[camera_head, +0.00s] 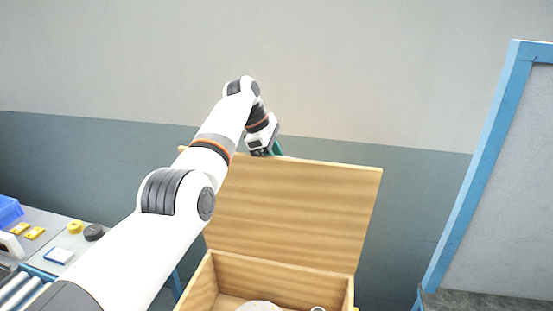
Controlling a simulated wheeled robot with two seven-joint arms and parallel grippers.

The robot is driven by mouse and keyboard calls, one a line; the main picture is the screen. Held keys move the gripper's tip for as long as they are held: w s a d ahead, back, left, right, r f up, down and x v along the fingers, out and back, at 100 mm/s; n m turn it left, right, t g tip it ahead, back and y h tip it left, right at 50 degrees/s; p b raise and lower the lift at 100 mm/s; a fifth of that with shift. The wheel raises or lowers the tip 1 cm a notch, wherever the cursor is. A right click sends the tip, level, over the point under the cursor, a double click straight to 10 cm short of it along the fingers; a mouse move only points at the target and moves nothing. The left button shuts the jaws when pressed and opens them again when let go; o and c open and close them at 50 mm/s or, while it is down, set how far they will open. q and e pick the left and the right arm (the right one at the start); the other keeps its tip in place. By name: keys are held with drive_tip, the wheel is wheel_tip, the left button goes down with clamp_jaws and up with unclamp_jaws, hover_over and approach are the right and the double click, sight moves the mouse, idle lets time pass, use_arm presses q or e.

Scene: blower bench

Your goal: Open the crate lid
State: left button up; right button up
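The wooden crate (279,275) stands at the bottom centre. Its lid (300,213) is raised and stands near upright along the crate's back edge, with the inside of the crate showing. My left arm reaches across from the lower left. My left gripper (273,149) is at the lid's top edge, left of its middle, with green fingers partly hidden by the lid and the gripper's own body. I cannot tell whether it is open or shut, or whether it touches the lid. My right gripper is out of view.
A white round item (260,306) lies in the crate, cut off by the frame. A bench (50,225) with small yellow parts (35,232) and a blue bin (9,210) is at left. A blue-framed panel (505,180) stands at right. A wall is behind the lid.

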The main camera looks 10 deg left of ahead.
use_arm(q)
drive_tip(key=p+v, duration=0.1)
drive_tip(key=v, duration=1.1)
